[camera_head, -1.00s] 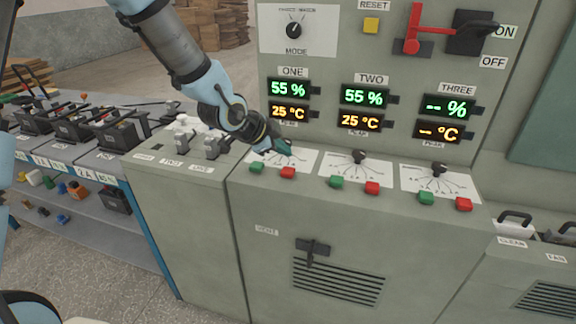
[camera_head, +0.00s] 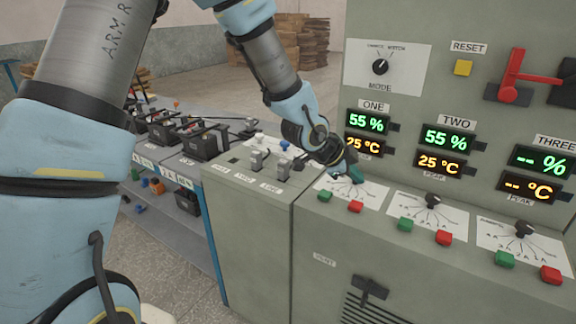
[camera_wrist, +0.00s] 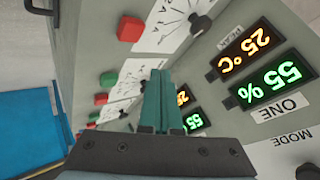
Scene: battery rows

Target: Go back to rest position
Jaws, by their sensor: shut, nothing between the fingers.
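My gripper (camera_head: 350,172) is at the end of my blue and grey arm, over the knob plate (camera_head: 340,192) below the display marked ONE. Its teal fingers are shut with nothing between them, and they also show in the wrist view (camera_wrist: 162,102). The fingers cover the knob of that plate, so I cannot tell whether they touch it. Display ONE (camera_head: 365,122) reads 55 % and 25 °C. Display TWO (camera_head: 445,138) reads the same, and display THREE (camera_head: 542,160) shows dashes.
Knobs TWO (camera_head: 432,200) and THREE (camera_head: 524,229) stand to the right, with green and red buttons below. A red lever (camera_head: 512,75) is at upper right. A low cabinet with levers (camera_head: 258,160) and a shelf of batteries (camera_head: 205,141) stand left.

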